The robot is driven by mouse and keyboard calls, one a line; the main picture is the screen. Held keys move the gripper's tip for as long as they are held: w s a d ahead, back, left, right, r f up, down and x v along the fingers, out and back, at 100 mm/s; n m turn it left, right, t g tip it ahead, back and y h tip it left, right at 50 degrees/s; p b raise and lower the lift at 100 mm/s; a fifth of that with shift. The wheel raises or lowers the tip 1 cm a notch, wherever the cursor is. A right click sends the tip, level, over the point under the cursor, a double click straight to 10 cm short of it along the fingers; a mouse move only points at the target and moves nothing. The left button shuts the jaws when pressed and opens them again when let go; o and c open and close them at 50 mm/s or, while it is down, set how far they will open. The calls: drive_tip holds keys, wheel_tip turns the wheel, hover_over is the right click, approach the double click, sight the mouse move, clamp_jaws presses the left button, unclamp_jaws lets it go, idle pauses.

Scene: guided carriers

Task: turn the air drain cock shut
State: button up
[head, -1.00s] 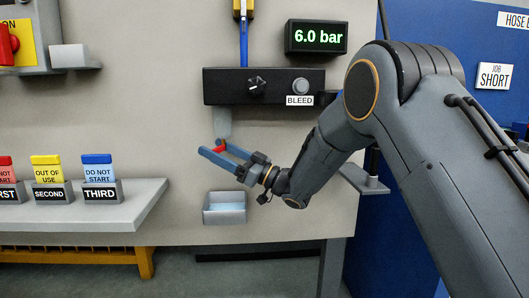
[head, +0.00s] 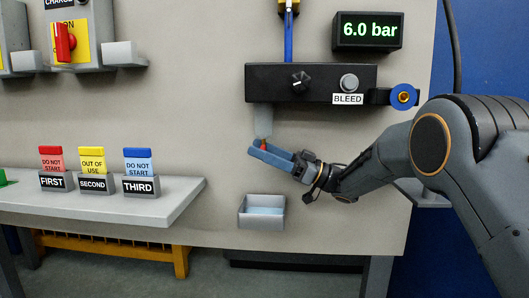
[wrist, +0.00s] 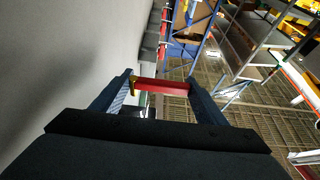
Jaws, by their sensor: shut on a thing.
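The air drain cock hangs at the lower end of a grey pipe (head: 263,119) below the black panel. Its red lever (head: 263,144) shows only as a small piece above my gripper (head: 256,150); the blue fingers hide the rest. In the wrist view the red lever (wrist: 161,86) lies crosswise between both fingertips of my gripper (wrist: 160,80), which are shut on it. The cock's body and the lever's exact angle cannot be made out. The display (head: 367,31) reads 6.0 bar.
A grey catch box (head: 262,222) is on the wall below my gripper. The black panel (head: 268,84) with a knob and BLEED button is above. A shelf (head: 170,212) with red, yellow and blue tags is at left.

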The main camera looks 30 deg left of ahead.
drive_tip(key=shift+s+f+g+h, duration=0.15)
drive_tip(key=shift+s+g+h, duration=0.15)
drive_tip(key=shift+s, duration=0.05)
drive_tip(key=o, duration=1.4)
drive_tip(key=shift+s, duration=0.1)
drive_tip(key=shift+w+d, duration=0.3)
drive_tip(key=shift+w, duration=0.1)
drive_tip(key=v, duration=0.7)
drive_tip(key=shift+s+d+f+p, duration=0.1)
drive_tip(key=shift+s+d+p, duration=0.05)
drive_tip(key=shift+p, duration=0.15)
